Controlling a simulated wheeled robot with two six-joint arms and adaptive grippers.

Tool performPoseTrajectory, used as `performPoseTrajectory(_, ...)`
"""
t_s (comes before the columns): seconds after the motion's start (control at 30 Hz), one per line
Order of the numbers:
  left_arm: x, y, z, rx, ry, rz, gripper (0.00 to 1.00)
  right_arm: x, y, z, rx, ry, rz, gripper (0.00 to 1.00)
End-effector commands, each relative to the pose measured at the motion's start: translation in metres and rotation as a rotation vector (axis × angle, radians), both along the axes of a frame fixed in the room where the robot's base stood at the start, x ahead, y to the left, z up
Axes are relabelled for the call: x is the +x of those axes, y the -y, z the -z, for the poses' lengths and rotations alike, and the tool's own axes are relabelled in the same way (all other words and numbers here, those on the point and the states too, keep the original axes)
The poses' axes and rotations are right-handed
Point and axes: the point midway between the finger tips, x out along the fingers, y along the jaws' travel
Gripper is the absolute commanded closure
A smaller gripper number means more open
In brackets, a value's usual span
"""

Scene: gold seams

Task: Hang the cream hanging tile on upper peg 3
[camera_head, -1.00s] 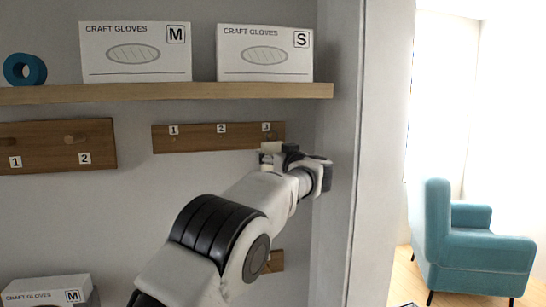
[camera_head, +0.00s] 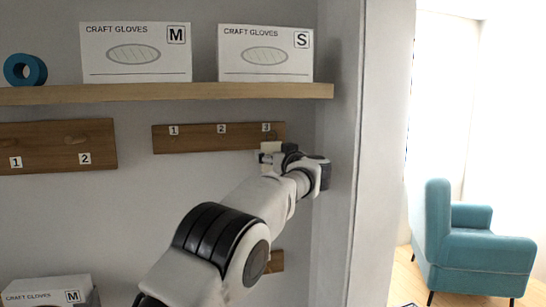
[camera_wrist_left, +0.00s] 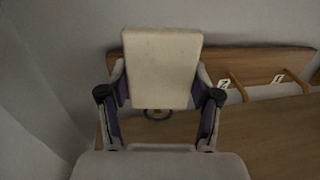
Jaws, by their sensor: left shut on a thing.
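The cream hanging tile (camera_head: 270,146) is at the right end of the upper peg board (camera_head: 195,139), just below the label 3 (camera_head: 266,127). My left gripper (camera_head: 280,154) is shut on the tile. In the left wrist view the tile (camera_wrist_left: 162,68) stands between the two fingers of my left gripper (camera_wrist_left: 162,92) and hides part of the board. A dark ring-like shape (camera_wrist_left: 157,114) shows just past the tile's edge; I cannot tell whether it is part of the tile or of the peg. Whether the tile touches peg 3 is hidden. My right gripper is out of view.
A wooden shelf (camera_head: 165,93) with two glove boxes (camera_head: 135,53) and a teal ring (camera_head: 25,70) runs above the board. A wall corner (camera_head: 340,190) stands close on the right of my gripper. Another peg board (camera_head: 45,150) is at the left.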

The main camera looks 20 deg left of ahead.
Motion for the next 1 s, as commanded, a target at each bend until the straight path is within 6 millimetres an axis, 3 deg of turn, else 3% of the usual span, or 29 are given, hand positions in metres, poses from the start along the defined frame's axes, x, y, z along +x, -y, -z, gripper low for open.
performPoseTrajectory(1.0, 0.0081, -0.006, -0.0015, 0.001, 0.001, 0.0, 0.76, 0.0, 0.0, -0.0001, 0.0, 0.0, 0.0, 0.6)
